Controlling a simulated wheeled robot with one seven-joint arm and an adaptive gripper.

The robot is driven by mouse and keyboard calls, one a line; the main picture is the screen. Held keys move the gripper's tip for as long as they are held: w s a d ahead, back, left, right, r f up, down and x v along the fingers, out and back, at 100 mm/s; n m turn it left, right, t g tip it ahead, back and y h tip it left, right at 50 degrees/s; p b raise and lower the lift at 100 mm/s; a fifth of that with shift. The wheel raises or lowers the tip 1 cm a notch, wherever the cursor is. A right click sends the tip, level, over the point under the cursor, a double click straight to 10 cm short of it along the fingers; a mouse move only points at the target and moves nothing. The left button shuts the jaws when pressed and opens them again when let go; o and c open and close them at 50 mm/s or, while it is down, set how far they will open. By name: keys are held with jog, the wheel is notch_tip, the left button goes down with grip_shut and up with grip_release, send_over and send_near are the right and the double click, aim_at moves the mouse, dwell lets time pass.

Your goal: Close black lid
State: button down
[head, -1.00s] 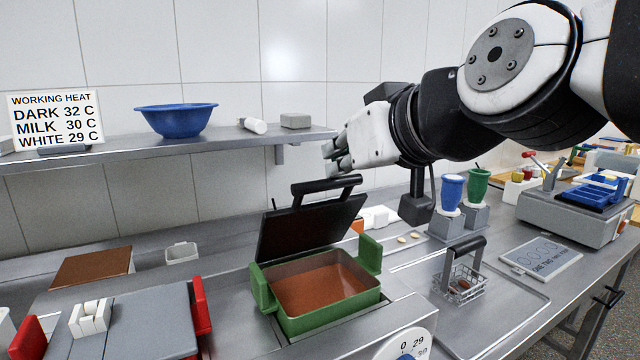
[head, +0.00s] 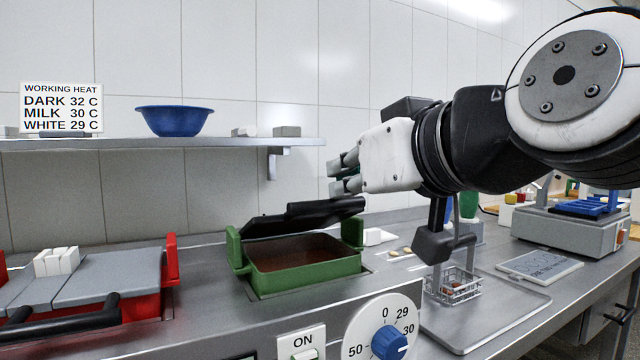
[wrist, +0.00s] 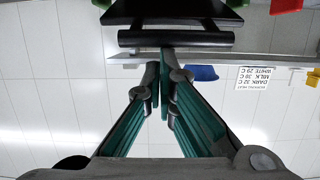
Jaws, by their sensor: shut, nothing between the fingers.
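The black lid (head: 272,224) is partly lowered over the green pan (head: 305,276), tilted with a gap above the brown contents. Its black handle bar (head: 326,207) lies along its upper side. My gripper (head: 344,176) is shut and empty, just above the right part of the handle in the head view. In the wrist view, my gripper's fingertips (wrist: 163,88) are together, with the black handle bar (wrist: 175,39) just beyond them and the lid (wrist: 172,14) past it. I cannot tell whether the fingers touch the handle.
A control dial (head: 390,341) is in front of the pan. A red tray with grey covers (head: 125,277) is at left, a wire basket (head: 453,285) at right. The shelf (head: 210,143) with a blue bowl (head: 175,120) runs behind.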

notch_tip(320, 180, down, 10)
jog(key=s+d+b, duration=0.1)
jog(key=s+b, duration=0.2)
jog(key=b, duration=0.6)
jog(key=shift+d, duration=0.15)
jog(key=shift+r, duration=0.1)
